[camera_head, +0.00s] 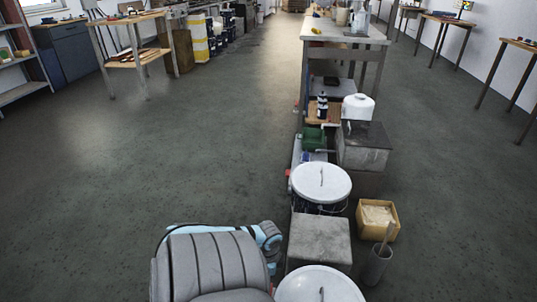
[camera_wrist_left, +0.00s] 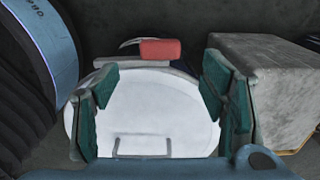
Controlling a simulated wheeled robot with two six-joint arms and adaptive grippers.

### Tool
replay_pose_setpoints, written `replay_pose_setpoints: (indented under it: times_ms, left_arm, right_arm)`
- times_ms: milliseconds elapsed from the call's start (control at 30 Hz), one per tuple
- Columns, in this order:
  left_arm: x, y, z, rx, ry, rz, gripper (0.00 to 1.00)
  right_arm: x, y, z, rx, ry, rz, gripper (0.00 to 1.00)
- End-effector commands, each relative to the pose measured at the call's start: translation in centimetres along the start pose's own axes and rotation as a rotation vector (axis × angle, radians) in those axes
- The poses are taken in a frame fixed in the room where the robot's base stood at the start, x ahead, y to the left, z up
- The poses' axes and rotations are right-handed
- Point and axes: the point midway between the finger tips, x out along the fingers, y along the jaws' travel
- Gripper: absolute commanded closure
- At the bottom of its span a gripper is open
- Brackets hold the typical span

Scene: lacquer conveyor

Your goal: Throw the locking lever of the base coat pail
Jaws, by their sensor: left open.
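A pail with a round white lid (camera_head: 318,286) stands at the bottom of the head view, partly cut off. A white lid (camera_wrist_left: 150,108) with a wire handle fills the middle of the left wrist view. A red lever tab (camera_wrist_left: 161,50) lies at the lid's far rim. My left gripper (camera_wrist_left: 158,90) is open, with its teal fingers apart over the lid and nothing held. The red tab lies beyond the fingertips. A second white-lidded pail (camera_head: 321,182) stands farther off in the head view. I cannot read which is base coat. My right gripper is not in view.
A grey block (camera_head: 320,240) stands between the two pails and also shows in the left wrist view (camera_wrist_left: 268,90). A wooden box (camera_head: 378,220) and a grey container (camera_head: 377,266) stand to the right. The floor on the left is clear.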

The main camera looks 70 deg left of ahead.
Motion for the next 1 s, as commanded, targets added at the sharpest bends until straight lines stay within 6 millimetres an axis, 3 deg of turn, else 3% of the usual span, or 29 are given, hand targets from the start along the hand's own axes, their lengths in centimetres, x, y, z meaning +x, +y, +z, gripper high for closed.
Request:
replay_pose_setpoints:
  times_ms: [100, 267, 867, 1000]
  left_arm:
    - [-3.0, -0.1, 0.2, 0.007, -0.005, -0.003, 0.34]
    - [-4.9, 0.0, 0.0, 0.002, -0.002, 0.000, 0.34]
    - [-5.1, 0.0, -0.1, 0.001, 0.000, 0.000, 0.34]
    - [-5.4, -0.2, 0.5, -0.070, 0.011, -0.029, 0.34]
  right_arm:
    - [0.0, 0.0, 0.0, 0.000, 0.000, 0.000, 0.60]
    - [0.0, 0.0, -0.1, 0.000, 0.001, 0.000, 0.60]
    - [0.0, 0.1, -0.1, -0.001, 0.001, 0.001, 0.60]
    - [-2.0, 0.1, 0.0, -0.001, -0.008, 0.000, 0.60]
